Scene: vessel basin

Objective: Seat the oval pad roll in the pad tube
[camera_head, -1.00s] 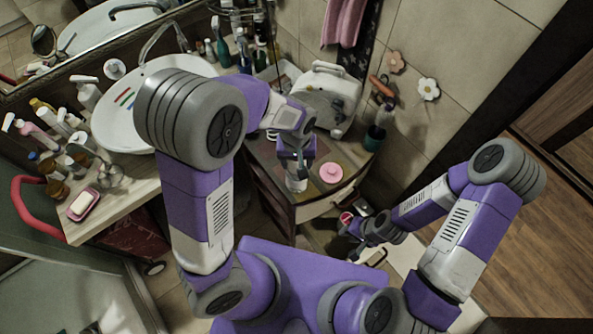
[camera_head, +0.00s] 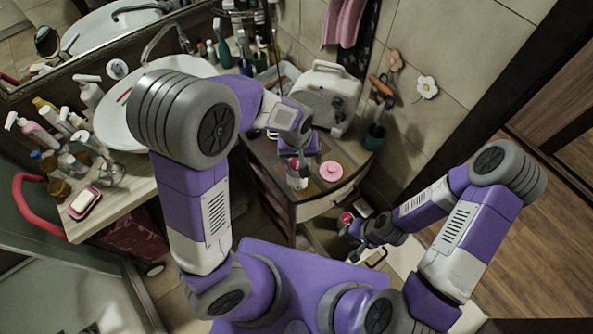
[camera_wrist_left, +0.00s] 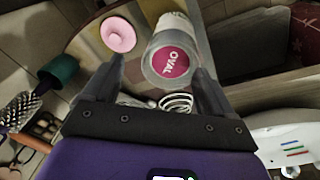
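A pale cylinder with a red end label reading OVAL (camera_wrist_left: 172,62), which looks like the oval pad roll, shows between the left fingers in the left wrist view. Its whitish side runs away from the camera. My left gripper (camera_wrist_left: 158,72) looks open around it, with a gap at the left finger. In the head view my left gripper (camera_head: 299,165) points down over the small cabinet, at the pale cylinder (camera_head: 298,182). I cannot make out a separate pad tube. My right gripper (camera_head: 352,238) is low beside the cabinet and looks open and empty.
A pink knobbed disc (camera_head: 331,171) lies on the cabinet top (camera_head: 315,190) beside the cylinder; it also shows in the left wrist view (camera_wrist_left: 118,34). A white appliance (camera_head: 328,98) and a green cup (camera_head: 374,137) stand behind. A coiled wire item (camera_wrist_left: 176,103) shows near the fingers.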

